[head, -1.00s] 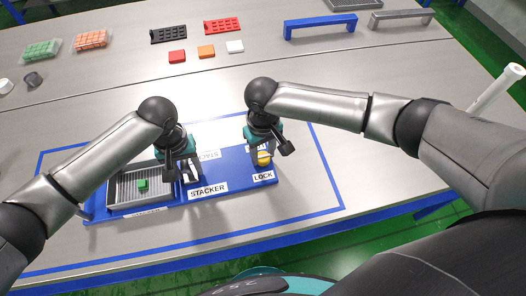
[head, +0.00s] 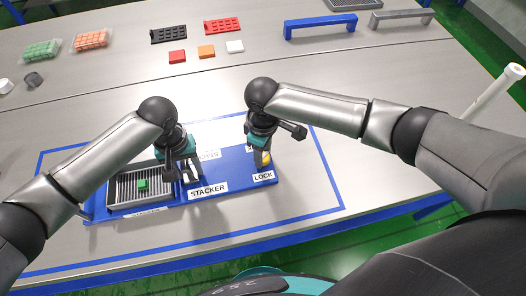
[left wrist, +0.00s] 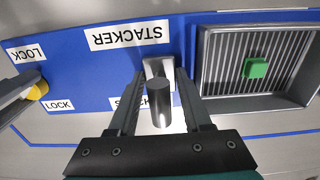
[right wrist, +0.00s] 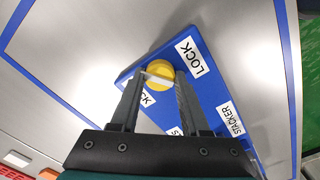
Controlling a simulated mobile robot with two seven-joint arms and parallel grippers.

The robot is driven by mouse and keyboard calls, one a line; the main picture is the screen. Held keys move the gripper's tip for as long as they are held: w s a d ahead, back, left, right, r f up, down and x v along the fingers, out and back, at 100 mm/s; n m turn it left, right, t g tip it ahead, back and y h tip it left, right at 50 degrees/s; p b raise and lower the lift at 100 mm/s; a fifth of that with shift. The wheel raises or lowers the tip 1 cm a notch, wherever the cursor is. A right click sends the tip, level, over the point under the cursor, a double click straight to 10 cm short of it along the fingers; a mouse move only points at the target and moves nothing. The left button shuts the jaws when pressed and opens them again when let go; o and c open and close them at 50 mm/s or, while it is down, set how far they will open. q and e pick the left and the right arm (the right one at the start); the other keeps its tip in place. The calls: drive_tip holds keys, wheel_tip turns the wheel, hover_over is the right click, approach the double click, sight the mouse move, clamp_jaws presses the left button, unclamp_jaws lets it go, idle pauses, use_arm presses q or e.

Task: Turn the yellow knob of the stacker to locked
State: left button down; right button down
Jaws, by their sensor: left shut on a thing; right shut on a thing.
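The stacker is a blue board (head: 225,172) with white labels reading STACKER and LOCK. Its yellow knob (head: 266,158) sits at the right end beside the LOCK label (head: 263,177). My right gripper (right wrist: 160,85) is shut on the yellow knob, which shows in the right wrist view (right wrist: 160,72) with a pale bar across it. My left gripper (left wrist: 160,95) is shut on a grey cylindrical handle (left wrist: 160,103) on a metal plate near the middle of the board. A grey ribbed tray (head: 122,188) at the board's left end holds a small green block (head: 142,184).
Red, orange and white blocks (head: 206,51) lie farther back, near a black rack (head: 168,35) and a red rack (head: 222,26). Blue and grey bridge-shaped frames (head: 320,24) stand at the back right. Blue tape outlines the board's area.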

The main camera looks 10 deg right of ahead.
drive_tip(key=n, duration=0.5)
drive_tip(key=shift+n, duration=0.3)
drive_tip(key=n, duration=0.5)
use_arm(q)
drive_tip(key=shift+w, duration=0.1)
use_arm(e)
drive_tip(key=shift+a+n, duration=0.1)
drive_tip(key=shift+n, duration=0.3)
drive_tip(key=shift+c, duration=1.9)
unclamp_jaws()
wheel_tip(320, 180, up, 12)
